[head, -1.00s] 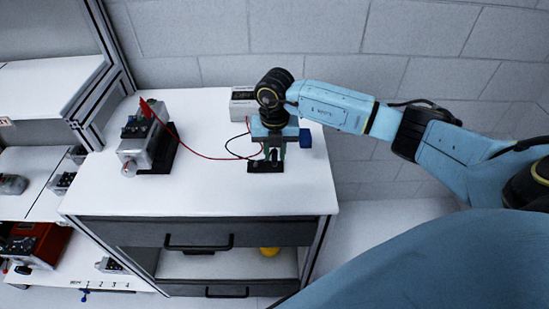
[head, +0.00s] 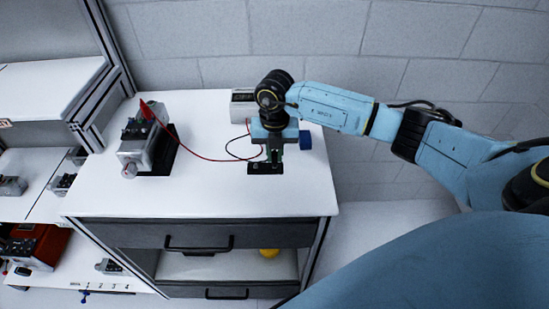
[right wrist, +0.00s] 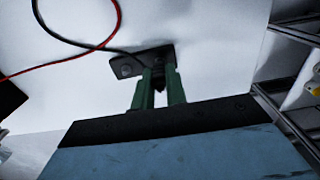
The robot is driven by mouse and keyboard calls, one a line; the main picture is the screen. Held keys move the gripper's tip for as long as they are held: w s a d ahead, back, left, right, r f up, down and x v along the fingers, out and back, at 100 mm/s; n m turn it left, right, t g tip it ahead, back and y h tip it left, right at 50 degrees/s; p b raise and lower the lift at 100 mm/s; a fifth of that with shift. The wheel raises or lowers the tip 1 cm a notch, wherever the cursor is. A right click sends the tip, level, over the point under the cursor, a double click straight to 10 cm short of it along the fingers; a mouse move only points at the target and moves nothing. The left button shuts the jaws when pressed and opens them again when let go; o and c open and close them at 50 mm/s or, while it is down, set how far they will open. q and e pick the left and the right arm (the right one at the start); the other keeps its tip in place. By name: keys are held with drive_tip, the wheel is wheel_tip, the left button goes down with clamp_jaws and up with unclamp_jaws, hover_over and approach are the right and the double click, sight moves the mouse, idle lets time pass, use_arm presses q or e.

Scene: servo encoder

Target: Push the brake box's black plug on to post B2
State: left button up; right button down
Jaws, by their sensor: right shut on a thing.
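My right gripper (head: 275,160) points down over a small black holder plate (head: 258,169) on the white worktop. In the right wrist view its green fingers (right wrist: 161,82) are shut on the black plug (right wrist: 159,82), a dark piece between the tips, at the plate (right wrist: 128,67). I cannot tell whether the plug still touches the plate. The brake box (head: 242,104) is the pale box at the back, partly behind my arm. A black lead loops from it towards the gripper. The grey servo unit (head: 143,150) stands at left with dark posts on top; B2 is not readable. My left gripper is out of view.
A red lead (head: 205,159) runs across the worktop from the box area to the servo unit, near a red upright flag-like piece (head: 147,110). The worktop's front middle (head: 210,195) is clear. Shelving with several devices stands at left.

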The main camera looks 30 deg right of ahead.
drive_tip(key=shift+r, duration=0.25)
drive_tip(key=shift+r+p, duration=2)
drive_tip(key=shift+r, duration=0.4)
